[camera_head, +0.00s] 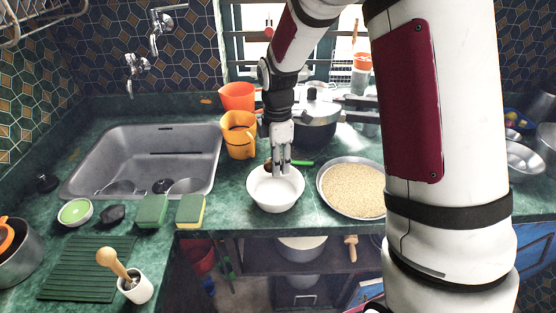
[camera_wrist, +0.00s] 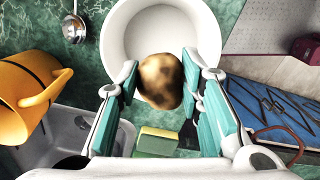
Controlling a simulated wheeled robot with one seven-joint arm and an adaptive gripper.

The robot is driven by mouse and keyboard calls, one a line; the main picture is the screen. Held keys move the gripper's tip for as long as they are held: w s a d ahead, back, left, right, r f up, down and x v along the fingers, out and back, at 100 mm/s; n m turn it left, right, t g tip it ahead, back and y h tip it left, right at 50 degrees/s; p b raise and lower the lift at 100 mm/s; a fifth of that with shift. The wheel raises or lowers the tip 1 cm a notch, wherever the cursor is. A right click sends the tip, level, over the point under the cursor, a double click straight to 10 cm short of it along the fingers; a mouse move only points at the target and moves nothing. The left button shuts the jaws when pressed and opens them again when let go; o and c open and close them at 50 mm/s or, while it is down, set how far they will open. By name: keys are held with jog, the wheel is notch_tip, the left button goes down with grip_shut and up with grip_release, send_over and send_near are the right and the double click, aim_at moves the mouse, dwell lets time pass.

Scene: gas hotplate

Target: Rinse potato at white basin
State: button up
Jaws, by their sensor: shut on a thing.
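The white basin (camera_head: 276,202) is a round bowl on the green counter, right of the sink. In the wrist view the basin (camera_wrist: 170,28) fills the top middle. My gripper (camera_head: 280,172) points down over the basin, its fingertips at or just inside the rim. In the wrist view my gripper (camera_wrist: 161,82) is shut on the potato (camera_wrist: 161,80), which is brown and mottled, with one finger on either side. The potato overlaps the basin in that view; whether it touches the basin floor, or whether there is water, I cannot tell. The potato is not clearly visible in the head view.
The grey sink (camera_head: 150,152) lies left of the basin. Orange jugs (camera_head: 239,135) and a pressure cooker (camera_head: 317,118) stand behind. A plate of grain (camera_head: 350,188) sits close on the right. Sponges (camera_head: 190,210) lie at front left, near the counter edge.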

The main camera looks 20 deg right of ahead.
jog(key=shift+d+f+b, duration=0.2)
jog(key=shift+f+b, duration=0.45)
jog(key=shift+f, duration=0.65)
jog(key=shift+a+f+b, duration=0.1)
jog(key=shift+f+b, duration=1.9)
jog(key=shift+f, duration=1.55)
jog(key=shift+r, duration=0.15)
jog(key=shift+r+p, duration=2.45)
jog(key=shift+r, duration=1.8)
jog(key=shift+r, duration=0.15)
jog(key=shift+r+p, duration=1.05)
jog(key=shift+r, duration=0.85)
jog(key=shift+f, duration=0.15)
